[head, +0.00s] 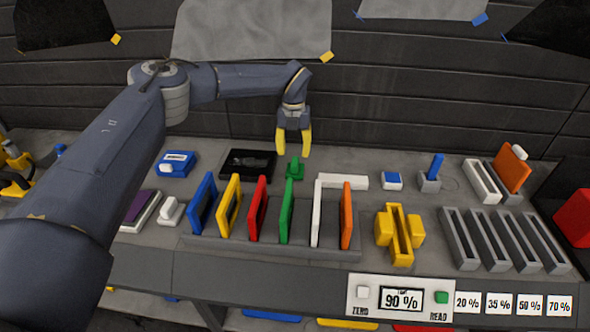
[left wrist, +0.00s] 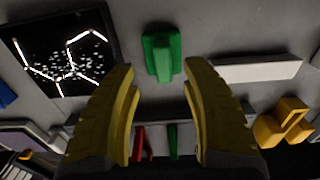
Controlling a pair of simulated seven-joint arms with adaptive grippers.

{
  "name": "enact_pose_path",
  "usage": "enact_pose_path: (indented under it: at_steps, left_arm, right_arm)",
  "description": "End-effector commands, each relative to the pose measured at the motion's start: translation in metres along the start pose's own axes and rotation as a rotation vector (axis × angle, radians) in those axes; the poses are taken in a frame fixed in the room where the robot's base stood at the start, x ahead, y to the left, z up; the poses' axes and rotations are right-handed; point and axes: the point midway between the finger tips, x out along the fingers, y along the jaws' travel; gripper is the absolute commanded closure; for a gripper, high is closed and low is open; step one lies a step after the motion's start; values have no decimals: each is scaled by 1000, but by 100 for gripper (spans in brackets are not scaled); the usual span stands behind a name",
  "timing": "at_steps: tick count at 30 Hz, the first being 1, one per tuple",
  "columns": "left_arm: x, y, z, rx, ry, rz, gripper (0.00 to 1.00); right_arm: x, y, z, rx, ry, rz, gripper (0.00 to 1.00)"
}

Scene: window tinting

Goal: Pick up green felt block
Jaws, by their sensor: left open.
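The green felt block (head: 295,169) stands on the bench behind the rack of coloured frames in the head view. It has a wide base and a narrower raised grip. My left gripper (head: 293,153) is open with its yellow fingers pointing down, just above the block. In the left wrist view the green felt block (left wrist: 162,54) lies beyond the fingertips, roughly in line with the gap between them. The left gripper (left wrist: 160,75) is empty there. My right gripper is not in either view.
A black tray (head: 248,164) lies left of the block and a white bar (head: 343,181) right of it. The rack (head: 330,243) of coloured frames stands in front. A yellow holder (head: 400,235) and a grey slotted rack (head: 505,240) stand further right.

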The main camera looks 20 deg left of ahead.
Motion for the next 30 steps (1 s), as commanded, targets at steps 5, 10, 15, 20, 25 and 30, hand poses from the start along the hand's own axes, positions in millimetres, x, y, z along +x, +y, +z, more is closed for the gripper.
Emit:
enact_pose_path:
  at_steps: [5,10,15,20,25,30]
  left_arm:
    - [6,0,0,1,-1,-1,53]
    - [13,-1,-1,1,0,0,53]
    - [30,-3,-4,1,1,0,53]
    - [50,-4,-4,1,1,-1,53]
    - [58,-4,-4,1,0,-1,53]
    - [58,-4,-4,1,-1,-1,50]
  right_arm:
    - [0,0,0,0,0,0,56]
    - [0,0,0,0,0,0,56]
    - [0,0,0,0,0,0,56]
    - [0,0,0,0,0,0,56]
    - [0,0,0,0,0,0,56]
    - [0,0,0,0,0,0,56]
